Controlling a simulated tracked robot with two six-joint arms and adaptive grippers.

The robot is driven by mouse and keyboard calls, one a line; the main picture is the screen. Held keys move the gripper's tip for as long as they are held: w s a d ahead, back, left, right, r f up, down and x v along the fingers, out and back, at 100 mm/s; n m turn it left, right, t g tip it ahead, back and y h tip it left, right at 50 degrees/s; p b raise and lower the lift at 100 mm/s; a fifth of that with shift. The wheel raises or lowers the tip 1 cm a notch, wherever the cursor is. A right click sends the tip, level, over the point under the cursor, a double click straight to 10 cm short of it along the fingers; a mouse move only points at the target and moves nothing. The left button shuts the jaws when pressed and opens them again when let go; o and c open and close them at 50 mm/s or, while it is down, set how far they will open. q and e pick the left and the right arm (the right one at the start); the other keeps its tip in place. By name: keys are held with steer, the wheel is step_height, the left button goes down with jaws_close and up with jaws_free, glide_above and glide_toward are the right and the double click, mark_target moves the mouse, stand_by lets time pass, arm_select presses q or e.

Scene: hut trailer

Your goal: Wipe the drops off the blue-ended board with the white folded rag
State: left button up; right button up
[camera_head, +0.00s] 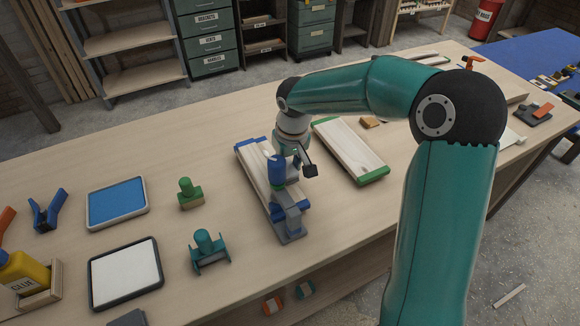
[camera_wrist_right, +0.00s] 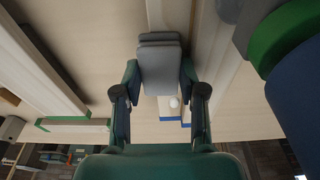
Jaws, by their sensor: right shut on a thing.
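The blue-ended board (camera_head: 252,165) lies on the workbench, with its far blue end showing at the left; my right gripper and a blue and grey clamp-like tool hide part of it. My right gripper (camera_head: 294,160) is over the board. In the right wrist view, my right gripper (camera_wrist_right: 160,95) is shut on the folded rag (camera_wrist_right: 160,68), which looks grey in shadow. The board (camera_wrist_right: 173,90) runs behind the rag, with a blue end below. One pale round drop (camera_wrist_right: 174,102) shows on it, beside the rag's lower edge. My left gripper is not in view.
The blue and grey tool (camera_head: 288,214) stands at the board's near end. A green-ended board (camera_head: 350,148) lies to the right. A green-handled block (camera_head: 189,194), a teal tool (camera_head: 208,252), a blue tray (camera_head: 117,203) and a white tray (camera_head: 125,272) lie to the left.

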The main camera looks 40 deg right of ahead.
steer(key=shift+w+d+r+p, duration=0.1)
steer(key=shift+w+d+p, duration=0.1)
steer(key=shift+w+p, duration=0.55)
steer(key=shift+w+d+r+p, duration=0.1)
steer(key=shift+w+d+p, duration=0.15)
steer(key=shift+w, duration=0.85)
steer(key=shift+w+d+p, duration=0.2)
steer(key=shift+w+p, duration=0.35)
steer(key=shift+w, duration=0.35)
steer(key=shift+w+d+p, duration=0.2)
steer(key=shift+w+p, duration=0.3)
steer(key=shift+w, duration=0.4)
step_height(320, 180, up, 7)
steer(key=p, duration=0.4)
steer(key=shift+p, duration=0.35)
steer(key=shift+a, duration=0.1)
